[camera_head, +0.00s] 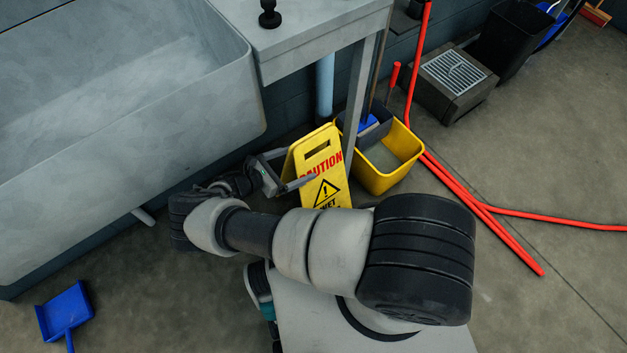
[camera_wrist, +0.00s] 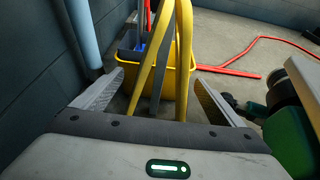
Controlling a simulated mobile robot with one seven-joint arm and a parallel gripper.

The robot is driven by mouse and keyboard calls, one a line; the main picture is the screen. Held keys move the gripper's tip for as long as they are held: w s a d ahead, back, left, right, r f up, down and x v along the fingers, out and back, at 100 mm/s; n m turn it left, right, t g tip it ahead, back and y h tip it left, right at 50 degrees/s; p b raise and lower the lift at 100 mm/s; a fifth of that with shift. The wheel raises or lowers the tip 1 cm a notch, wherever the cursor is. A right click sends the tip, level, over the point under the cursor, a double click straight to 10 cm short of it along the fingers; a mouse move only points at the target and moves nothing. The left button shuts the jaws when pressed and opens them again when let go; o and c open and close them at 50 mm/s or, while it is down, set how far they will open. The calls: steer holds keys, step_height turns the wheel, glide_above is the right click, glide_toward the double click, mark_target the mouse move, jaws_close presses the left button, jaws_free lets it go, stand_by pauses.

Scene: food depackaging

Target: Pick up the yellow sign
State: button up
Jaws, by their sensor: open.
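The yellow sign (camera_head: 335,188), with "CAUTION" lettering and a warning triangle, stands upright on the floor beside the sink leg, its lower part hidden behind my arm. My gripper (camera_head: 299,164) is at the sign's left side, open, with one finger in front of the printed face. In the wrist view the sign (camera_wrist: 185,50) shows edge-on as two narrow yellow panels. They lie between the spread fingers of my gripper (camera_wrist: 160,82), with gaps on both sides. I cannot tell whether a finger touches the sign.
A yellow mop bucket (camera_head: 408,152) stands right behind the sign. The grey sink (camera_head: 200,110) and its metal leg (camera_head: 359,95) are close by. A red hose (camera_head: 470,203) lies on the floor at right. A blue dustpan (camera_head: 65,313) lies at lower left.

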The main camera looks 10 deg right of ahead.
steer(key=shift+b+x, duration=0.4)
steer(key=shift+x, duration=2.3)
steer(key=shift+r, duration=0.2)
steer(key=c, duration=2.1)
steer(key=shift+r, duration=0.1)
steer(key=shift+c, duration=0.4)
steer(key=shift+r, duration=0.1)
